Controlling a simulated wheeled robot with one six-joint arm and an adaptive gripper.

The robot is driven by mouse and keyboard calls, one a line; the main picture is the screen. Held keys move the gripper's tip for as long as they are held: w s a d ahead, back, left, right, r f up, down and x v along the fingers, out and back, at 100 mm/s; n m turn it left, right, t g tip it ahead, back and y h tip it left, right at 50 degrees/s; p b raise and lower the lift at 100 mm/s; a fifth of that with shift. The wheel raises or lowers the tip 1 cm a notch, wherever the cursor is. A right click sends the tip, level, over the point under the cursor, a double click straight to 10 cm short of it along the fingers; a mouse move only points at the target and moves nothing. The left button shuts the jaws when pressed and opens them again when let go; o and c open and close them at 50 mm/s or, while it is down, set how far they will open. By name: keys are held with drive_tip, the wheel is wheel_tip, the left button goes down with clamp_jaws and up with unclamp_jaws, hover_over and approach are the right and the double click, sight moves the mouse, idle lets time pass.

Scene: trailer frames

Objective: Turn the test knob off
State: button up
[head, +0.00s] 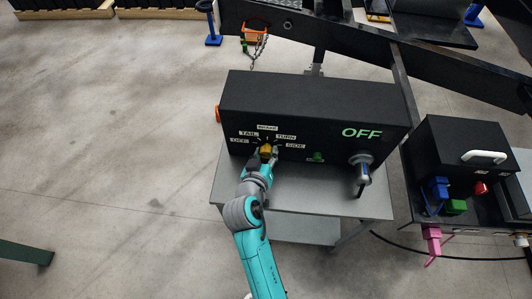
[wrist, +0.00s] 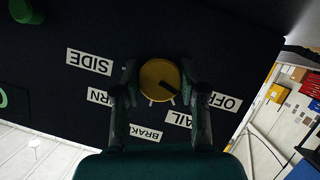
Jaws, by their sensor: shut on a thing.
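The yellow round test knob (wrist: 158,76) sits on the front of a black box (head: 310,100); it also shows in the head view (head: 266,149). White labels OFF, TAIL, BRAKE, TURN and SIDE fan around it. My gripper (wrist: 159,82) has one finger on each side of the knob and is shut on it. The head view shows my gripper (head: 265,155) at the panel. In the wrist view, upside down, the knob's dark mark points right and slightly down, towards the OFF (wrist: 226,102) and TAIL (wrist: 180,119) side; I cannot tell exactly which. My fingers partly cover the labels.
A green button (head: 318,156) and a grey-blue connector (head: 362,165) are right of the knob, below green OFF lettering (head: 362,133). The box stands on a grey table (head: 300,199). A second black box (head: 462,145) is at right. Open floor lies left.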

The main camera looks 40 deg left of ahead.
sight(270, 128)
drive_tip(key=shift+n, duration=0.4)
drive_tip(key=shift+h, duration=0.3)
drive_tip(key=o, duration=1.2)
drive_tip(key=shift+c, duration=0.2)
drive_tip(key=shift+r, duration=0.1)
wheel_tip(270, 128, up, 10)
drive_tip(key=shift+f, duration=0.1)
